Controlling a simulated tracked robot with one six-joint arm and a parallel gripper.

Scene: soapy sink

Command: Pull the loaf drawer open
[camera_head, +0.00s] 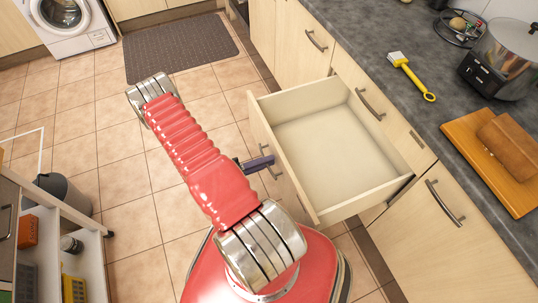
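A pale wooden drawer (264,133) stands pulled well out from the counter at the centre right. Its inside is bare and empty. My gripper (259,163) is at the outer side of the drawer's front panel, close to a metal handle (271,173). Only a dark purple part of the gripper shows past my red arm. I cannot tell whether it touches or grips the handle.
Closed fronts with handles flank the open drawer. A shelf unit (45,235) and a grey bin (66,190) are at left. The tiled floor between is clear, with a dark mat (180,47) behind.

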